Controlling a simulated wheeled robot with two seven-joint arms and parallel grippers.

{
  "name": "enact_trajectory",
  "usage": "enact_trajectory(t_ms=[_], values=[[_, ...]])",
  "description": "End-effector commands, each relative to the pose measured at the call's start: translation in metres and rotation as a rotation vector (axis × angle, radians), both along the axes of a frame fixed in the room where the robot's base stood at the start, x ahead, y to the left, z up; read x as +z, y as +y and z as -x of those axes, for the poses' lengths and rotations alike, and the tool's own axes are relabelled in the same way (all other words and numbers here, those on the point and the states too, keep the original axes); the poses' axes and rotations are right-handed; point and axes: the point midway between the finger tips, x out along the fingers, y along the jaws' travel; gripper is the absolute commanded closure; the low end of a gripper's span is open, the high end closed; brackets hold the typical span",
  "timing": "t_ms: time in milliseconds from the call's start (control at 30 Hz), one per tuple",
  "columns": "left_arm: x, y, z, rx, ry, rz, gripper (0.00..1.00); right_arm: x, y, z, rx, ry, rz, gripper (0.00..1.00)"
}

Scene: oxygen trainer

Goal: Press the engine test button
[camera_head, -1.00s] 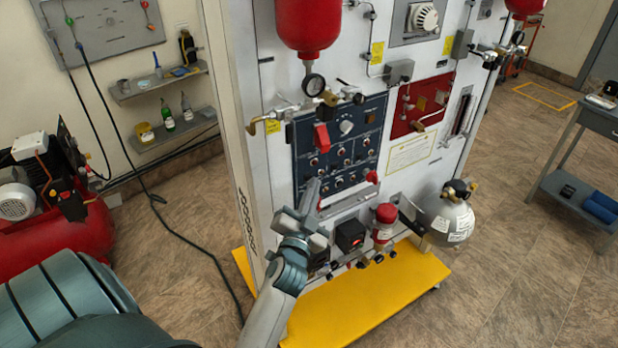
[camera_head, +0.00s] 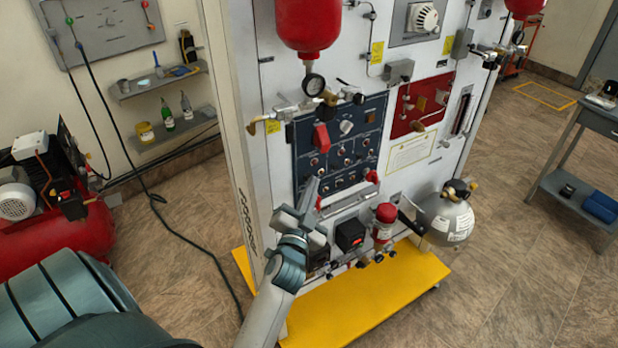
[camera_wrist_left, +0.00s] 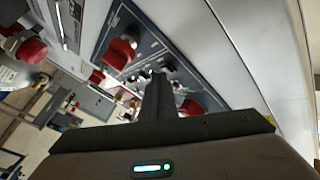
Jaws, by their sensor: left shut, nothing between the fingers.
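The dark blue control panel (camera_head: 360,130) is on the white trainer board, with several small round buttons and knobs and a red switch cover (camera_head: 321,137) at its left. Which button is the engine test button I cannot read. My left gripper (camera_head: 311,188) is shut and empty, its fingertips at the panel's lower left edge. In the left wrist view the shut fingers (camera_wrist_left: 158,95) point at the panel (camera_wrist_left: 135,45), covering part of its button rows; whether they touch a button I cannot tell. A red cover (camera_wrist_left: 119,53) is beside them. My right gripper is not in view.
A red handle (camera_head: 371,176) sits at the panel's lower right. Below are a black box (camera_head: 350,234), a red-capped canister (camera_head: 384,222) and a grey cylinder (camera_head: 446,220). The yellow base (camera_head: 350,305) sticks out in front. A red compressor (camera_head: 80,225) stands at the left.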

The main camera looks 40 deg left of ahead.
Motion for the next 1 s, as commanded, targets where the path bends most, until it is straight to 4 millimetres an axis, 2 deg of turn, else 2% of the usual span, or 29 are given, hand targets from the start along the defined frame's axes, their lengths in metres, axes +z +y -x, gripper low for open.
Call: enact_trajectory(t_ms=[633,1000], values=[[0.000,0.003,-0.001,0.001,0.000,-0.001,1.00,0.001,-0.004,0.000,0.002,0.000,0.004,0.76],[0.000,-0.009,0.004,0.001,-0.001,0.001,1.00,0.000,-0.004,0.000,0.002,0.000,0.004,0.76]])
